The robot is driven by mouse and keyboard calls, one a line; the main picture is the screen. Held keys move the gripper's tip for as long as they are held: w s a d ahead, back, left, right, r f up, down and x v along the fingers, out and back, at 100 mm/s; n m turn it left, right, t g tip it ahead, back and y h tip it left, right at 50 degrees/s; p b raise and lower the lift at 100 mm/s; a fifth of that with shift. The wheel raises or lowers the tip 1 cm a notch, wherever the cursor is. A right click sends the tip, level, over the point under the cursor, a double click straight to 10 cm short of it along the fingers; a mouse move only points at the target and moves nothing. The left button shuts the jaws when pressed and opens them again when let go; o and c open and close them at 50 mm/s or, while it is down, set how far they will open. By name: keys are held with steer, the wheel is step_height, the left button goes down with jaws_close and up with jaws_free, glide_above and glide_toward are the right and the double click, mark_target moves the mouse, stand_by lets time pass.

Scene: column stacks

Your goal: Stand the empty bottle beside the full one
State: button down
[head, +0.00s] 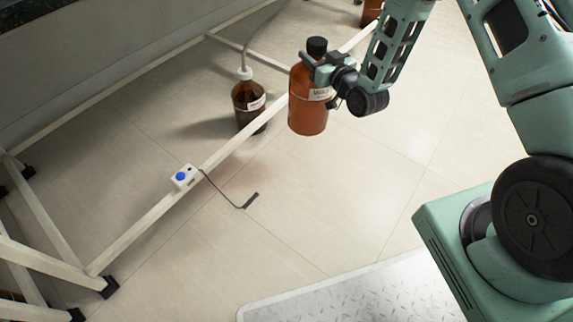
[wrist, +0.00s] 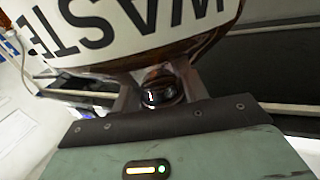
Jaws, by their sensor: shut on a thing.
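My gripper (head: 318,66) is shut on the neck of an amber bottle (head: 308,105) with a black cap and a white label. The bottle hangs upright and appears to be clear of the floor, in front of the white rail. In the wrist view my fingers (wrist: 158,90) close around its neck, and its label (wrist: 130,25) shows large upside-down letters reading WASTE. Another amber bottle (head: 248,108), darker, with a white cap and a tube in it, stands on the floor behind the rail, left of the held one. Its liquid level is hard to tell.
A white frame rail (head: 245,135) runs diagonally across the floor. A small white box with a blue button (head: 182,177) sits on it, with a dark cable hanging down. Part of another amber bottle (head: 371,12) shows at the top edge. Tiled floor (head: 330,190) in front is clear.

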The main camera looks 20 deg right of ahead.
mark_target(289, 117)
steer(key=a+f+n+g+y+b, duration=0.1)
steer(key=a+f+y+b, duration=0.1)
steer(key=f, duration=0.5)
steer(key=w+a+f+n+g+y+b, duration=0.1)
steer(key=a+f+n+y+b, duration=0.1)
steer(key=f+b, duration=0.3)
steer(key=w+a+f+n+y+b, duration=0.1)
steer(key=a+f+y+b, duration=0.1)
steer(key=f, duration=0.8)
steer(key=shift+a+f+n+g+b, duration=0.3)
steer(key=shift+a+g+b, duration=0.1)
steer(key=shift+b, duration=0.5)
steer(key=shift+r, duration=0.15)
steer(key=c, duration=0.7)
jaws_free()
steer(key=shift+s+d+f, duration=0.1)
steer(key=shift+f, duration=0.2)
steer(key=shift+c, duration=0.2)
